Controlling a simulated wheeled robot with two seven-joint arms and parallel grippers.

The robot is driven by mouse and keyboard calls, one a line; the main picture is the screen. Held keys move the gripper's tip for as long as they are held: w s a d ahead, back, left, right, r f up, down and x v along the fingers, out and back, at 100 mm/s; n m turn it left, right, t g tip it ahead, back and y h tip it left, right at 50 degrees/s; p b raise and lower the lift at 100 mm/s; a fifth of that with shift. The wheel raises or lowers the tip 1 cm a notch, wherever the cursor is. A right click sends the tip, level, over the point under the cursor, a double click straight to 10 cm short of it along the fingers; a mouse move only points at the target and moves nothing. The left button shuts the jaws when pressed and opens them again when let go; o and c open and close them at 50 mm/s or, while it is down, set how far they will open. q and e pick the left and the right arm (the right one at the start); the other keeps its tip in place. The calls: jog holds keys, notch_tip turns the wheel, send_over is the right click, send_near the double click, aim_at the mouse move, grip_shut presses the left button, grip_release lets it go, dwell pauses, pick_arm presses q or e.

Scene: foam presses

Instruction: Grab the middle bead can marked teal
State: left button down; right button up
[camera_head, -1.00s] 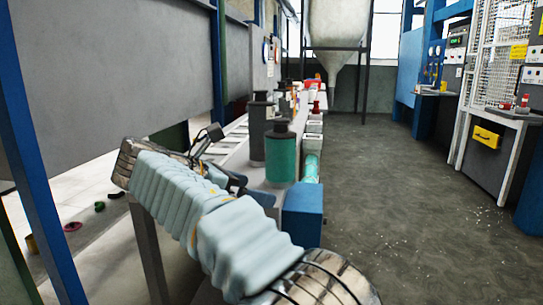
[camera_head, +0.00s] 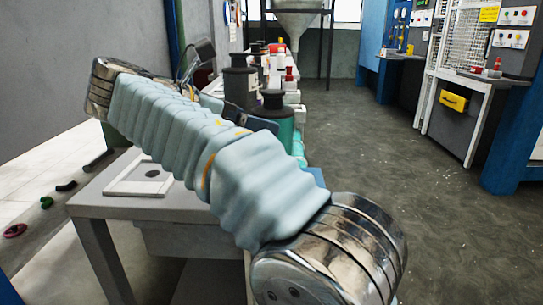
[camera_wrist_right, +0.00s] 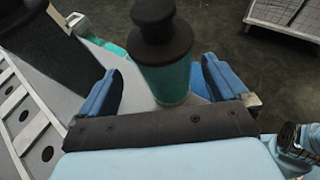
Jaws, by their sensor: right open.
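The teal-marked can (camera_head: 286,128) has a black neck and cap and stands on the bench. My right arm hides its lower part in the head view. In the right wrist view the can (camera_wrist_right: 166,82) stands upright between the blue fingers of my right gripper (camera_wrist_right: 161,70). The gripper is open, and I see gaps on both sides of the can. In the head view the gripper is mostly hidden behind my pale blue sleeved arm. My left gripper is not in view.
A dark grey can (camera_head: 240,85) stands close by to the left; it also shows in the wrist view (camera_wrist_right: 45,55). More containers line the bench behind. A white plate with a hole (camera_head: 143,175) lies on the bench's near end. The floor (camera_head: 390,200) to the right is clear.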

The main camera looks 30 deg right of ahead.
jog(key=b+x, duration=0.1)
jog(key=x, duration=0.5)
jog(key=shift+s+d, duration=0.15)
jog(key=c, duration=1)
jog(key=shift+r, duration=0.15)
jog(key=shift+c, duration=0.2)
